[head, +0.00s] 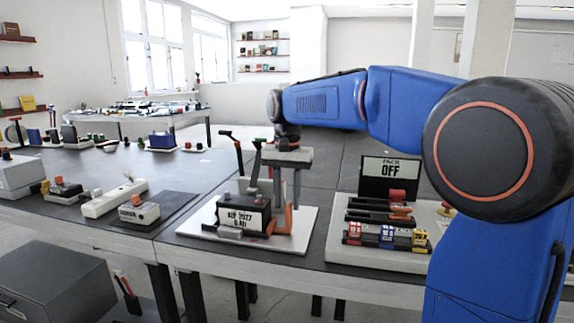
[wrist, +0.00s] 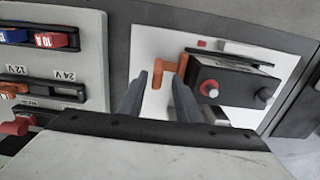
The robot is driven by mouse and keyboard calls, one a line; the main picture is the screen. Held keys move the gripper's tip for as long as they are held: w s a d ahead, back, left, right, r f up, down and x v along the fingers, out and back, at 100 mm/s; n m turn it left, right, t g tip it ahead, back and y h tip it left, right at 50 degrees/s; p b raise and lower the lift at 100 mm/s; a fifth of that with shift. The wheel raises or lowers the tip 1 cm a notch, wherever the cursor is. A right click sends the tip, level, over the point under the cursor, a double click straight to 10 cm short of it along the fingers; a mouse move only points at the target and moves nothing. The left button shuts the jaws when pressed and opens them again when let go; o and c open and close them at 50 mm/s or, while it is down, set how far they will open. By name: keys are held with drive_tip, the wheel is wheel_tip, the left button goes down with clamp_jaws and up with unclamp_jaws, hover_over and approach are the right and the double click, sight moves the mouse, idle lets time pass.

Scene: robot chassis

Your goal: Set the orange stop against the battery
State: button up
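The battery (head: 243,216) is a black box with a white label, lying on a white board (head: 290,243). The orange stop (head: 287,222) stands at the battery's right end in the head view. In the wrist view the orange stop (wrist: 158,76) lies beside the battery's left end; I cannot tell whether they touch. My gripper (head: 288,206) points down over the stop. In the wrist view my gripper (wrist: 156,98) is open, its fingers apart with the stop showing between and beyond them.
A panel with coloured fuses (head: 388,236) and an OFF display (head: 390,168) stands to the right. Upright levers (head: 257,158) rise behind the battery. A charger box (head: 139,211) and a white power strip (head: 115,198) are to the left.

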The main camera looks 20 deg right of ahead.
wheel_tip(320, 180, up, 11)
drive_tip(key=shift+r, duration=0.15)
idle(0.4)
drive_tip(key=s+d+f+n+t, duration=0.2)
drive_tip(key=s+d+f+n, duration=0.1)
drive_tip(key=s+f, duration=1)
drive_tip(key=s+d+f+n+t, duration=0.2)
drive_tip(key=s+d+f, duration=0.3)
drive_tip(key=s+f, duration=0.8)
drive_tip(key=s+n, duration=0.1)
drive_tip(key=s, duration=0.4)
drive_tip(key=shift+s+t, duration=0.3)
drive_tip(key=shift+t, duration=0.1)
drive_tip(key=shift+d+r, duration=0.1)
drive_tip(key=shift+c, duration=0.7)
